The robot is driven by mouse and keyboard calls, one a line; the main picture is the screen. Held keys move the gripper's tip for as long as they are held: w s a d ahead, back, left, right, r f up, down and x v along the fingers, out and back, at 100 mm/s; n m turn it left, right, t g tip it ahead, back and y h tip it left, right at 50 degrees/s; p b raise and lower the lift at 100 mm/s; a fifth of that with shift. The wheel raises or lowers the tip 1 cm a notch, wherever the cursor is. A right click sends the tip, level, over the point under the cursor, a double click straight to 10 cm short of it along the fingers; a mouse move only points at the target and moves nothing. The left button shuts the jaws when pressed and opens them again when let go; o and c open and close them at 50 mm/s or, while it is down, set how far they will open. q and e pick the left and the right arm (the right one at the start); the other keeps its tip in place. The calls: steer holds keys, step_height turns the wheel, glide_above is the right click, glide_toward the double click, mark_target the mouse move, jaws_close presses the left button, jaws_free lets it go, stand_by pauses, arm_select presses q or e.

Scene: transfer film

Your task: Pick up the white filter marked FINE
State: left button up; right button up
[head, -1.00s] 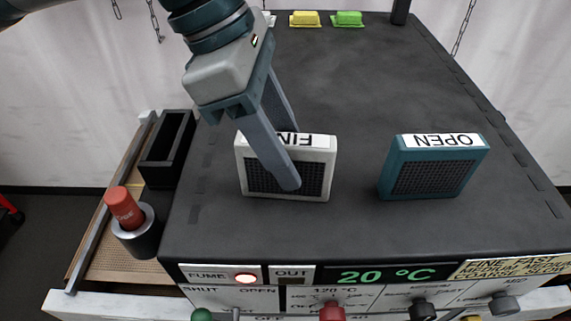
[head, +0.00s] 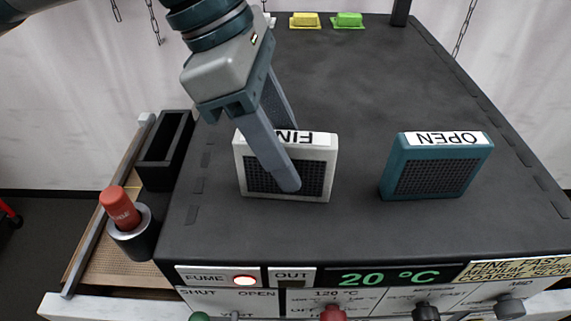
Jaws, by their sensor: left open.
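The white filter (head: 318,177) stands upright on the dark top of the machine, with a dark mesh face and an upside-down label that reads "FIN"; the rest of the label is hidden behind a finger. My left gripper (head: 289,158) is open around it. One finger lies in front of the mesh face and the other goes down behind the filter, its tip hidden. I cannot tell whether either finger touches it. My right gripper is not in view.
A teal filter marked OPEN (head: 437,165) stands to the right. A black slotted box (head: 166,150) and a red-capped cylinder (head: 121,209) are at the left. Yellow (head: 305,20) and green (head: 349,20) blocks sit at the far edge. Front controls show 20 °C (head: 375,279). The middle top is clear.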

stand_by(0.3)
arm_select(q)
jaws_close()
steer(key=shift+r, duration=0.1)
steer(key=shift+r+p, duration=0.25)
steer(key=shift+p, duration=0.55)
steer(key=r+b, duration=0.3)
steer(key=r, duration=0.1)
steer(key=shift+s+d+b, duration=0.3)
steer(key=shift+d, duration=0.1)
steer(key=s+d+r+b, duration=0.4)
steer(key=s+d+r, duration=0.2)
steer(key=s+d, duration=0.1)
steer(key=shift+d+r, duration=0.4)
steer(key=shift+d, duration=0.15)
